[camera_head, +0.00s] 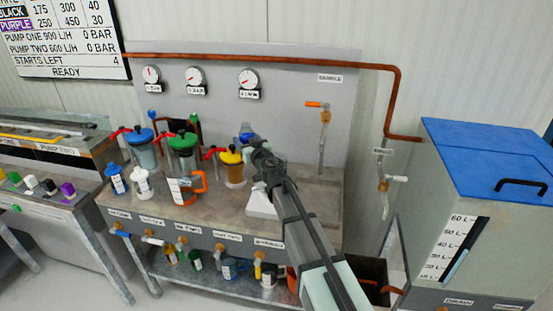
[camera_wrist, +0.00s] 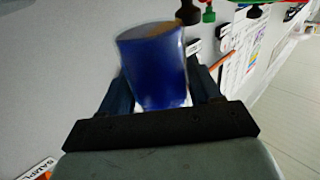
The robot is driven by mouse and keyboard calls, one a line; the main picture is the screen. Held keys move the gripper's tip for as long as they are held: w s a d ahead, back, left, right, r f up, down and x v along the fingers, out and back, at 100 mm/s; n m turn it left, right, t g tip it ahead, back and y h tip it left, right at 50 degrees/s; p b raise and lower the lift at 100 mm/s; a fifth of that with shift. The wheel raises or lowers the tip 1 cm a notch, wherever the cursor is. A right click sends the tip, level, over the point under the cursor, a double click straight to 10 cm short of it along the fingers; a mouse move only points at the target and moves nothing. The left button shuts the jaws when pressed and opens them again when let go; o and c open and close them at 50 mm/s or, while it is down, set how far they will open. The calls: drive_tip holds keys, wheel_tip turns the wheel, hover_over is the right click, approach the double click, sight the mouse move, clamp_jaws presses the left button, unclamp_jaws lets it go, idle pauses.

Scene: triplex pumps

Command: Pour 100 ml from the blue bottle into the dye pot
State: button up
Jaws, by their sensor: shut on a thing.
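My gripper (camera_head: 255,148) is above the back right of the bench, right of the yellow-lidded pot. In the wrist view it is shut on a blue bottle (camera_wrist: 158,75), which stands between the two fingers. In the head view only a bit of the blue bottle (camera_head: 246,132) shows past my gripper; its tilt and contents are hard to tell. I cannot tell which is the dye pot.
Red-handled taps are by the pots. A gauge panel (camera_head: 290,95) rises behind. A blue-lidded tank (camera_head: 480,160) stands right. The bench's right part is mostly clear.

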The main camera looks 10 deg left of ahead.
drive_tip(key=shift+r+m, duration=0.1)
drive_tip(key=shift+m, duration=0.3)
drive_tip(key=shift+w+d+m, duration=0.1)
drive_tip(key=shift+d+m, duration=0.15)
drive_tip(key=shift+m, duration=0.45)
drive_tip(key=shift+w+d+f+m+t, duration=0.1)
drive_tip(key=shift+d+f+m+t, duration=0.15)
drive_tip(key=shift+m, duration=0.25)
drive_tip(key=shift+w+d+f+m+t, duration=0.15)
drive_tip(key=shift+m+t, duration=0.1)
drive_tip(key=shift+m, duration=0.25)
drive_tip(key=shift+d+r+m+y, duration=0.2)
drive_tip(key=shift+r+m+y, duration=0.15)
drive_tip(key=shift+m, duration=0.45)
drive_tip(key=shift+w+d+f+m+t, duration=0.1)
drive_tip(key=shift+d+f+m+t, duration=0.15)
drive_tip(key=shift+m, duration=0.3)
drive_tip(key=shift+w+d+f+m+t, duration=0.15)
drive_tip(key=shift+m+t, duration=0.1)
drive_tip(key=shift+m, duration=0.3)
drive_tip(key=shift+s+r+m, duration=0.1)
drive_tip(key=shift+r+m, duration=0.1)
drive_tip(key=shift+m, duration=0.1)
drive_tip(key=shift+r+m+t, duration=0.25)
drive_tip(key=shift+m+t, duration=0.05)
drive_tip(key=shift+m, duration=0.3)
